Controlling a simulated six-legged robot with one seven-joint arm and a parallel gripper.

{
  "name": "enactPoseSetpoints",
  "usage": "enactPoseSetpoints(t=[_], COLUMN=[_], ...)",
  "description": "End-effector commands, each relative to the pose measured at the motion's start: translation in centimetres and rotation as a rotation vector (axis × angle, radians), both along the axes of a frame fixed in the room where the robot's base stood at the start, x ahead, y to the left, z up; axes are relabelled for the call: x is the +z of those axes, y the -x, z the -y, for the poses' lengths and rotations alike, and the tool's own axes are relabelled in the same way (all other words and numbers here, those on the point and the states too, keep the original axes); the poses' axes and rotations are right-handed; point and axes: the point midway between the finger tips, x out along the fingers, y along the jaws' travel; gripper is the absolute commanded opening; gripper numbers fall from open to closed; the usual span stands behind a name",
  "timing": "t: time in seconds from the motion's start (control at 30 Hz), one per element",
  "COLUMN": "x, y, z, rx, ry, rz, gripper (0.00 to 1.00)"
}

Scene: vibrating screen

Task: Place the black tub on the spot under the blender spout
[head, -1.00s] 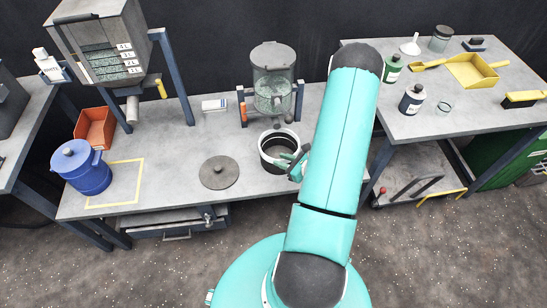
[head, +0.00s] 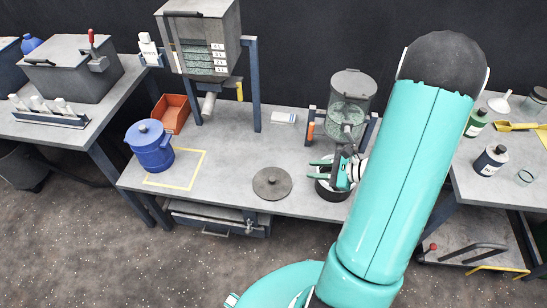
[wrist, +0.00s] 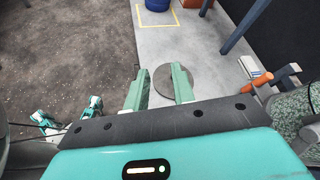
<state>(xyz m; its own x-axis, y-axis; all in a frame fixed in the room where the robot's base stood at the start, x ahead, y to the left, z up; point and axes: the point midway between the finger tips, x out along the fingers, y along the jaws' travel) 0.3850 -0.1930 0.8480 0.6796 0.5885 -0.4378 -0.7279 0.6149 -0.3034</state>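The black tub (head: 330,192) stands on the grey bench in front of the blender (head: 350,105), right of a flat grey lid (head: 271,183). My arm and gripper partly cover the tub, so I cannot tell whether it sits exactly under the spout. My gripper (head: 316,170) is over the tub in the head view, pointing left. In the wrist view its two fingers (wrist: 159,88) are apart with nothing between them. The grey lid (wrist: 177,82) shows beyond the fingers there. The tub does not show in the wrist view.
A blue lidded pot (head: 149,147) stands by a yellow-outlined square on the bench. An orange bin (head: 171,113) and a screening machine (head: 204,45) are behind it. A right-hand bench holds bottles (head: 491,160). The bench between pot and lid is clear.

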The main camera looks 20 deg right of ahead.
Motion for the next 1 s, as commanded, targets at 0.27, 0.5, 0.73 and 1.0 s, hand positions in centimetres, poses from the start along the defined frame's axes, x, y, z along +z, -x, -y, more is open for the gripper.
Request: enactPoseSetpoints(t=[0.27,0.5,0.73,1.0], x=[8.5,13.8,18.3,23.8], y=[0.3,3.1,6.0,8.8], z=[-9.5,-15.0,-17.9,-19.3], rx=[0.527,0.917,1.219,1.437], ry=[0.334,0.678,1.062,1.542], rz=[0.075,0.159,0.272,0.44], gripper=[0.25,0.25,0.25,0.25])
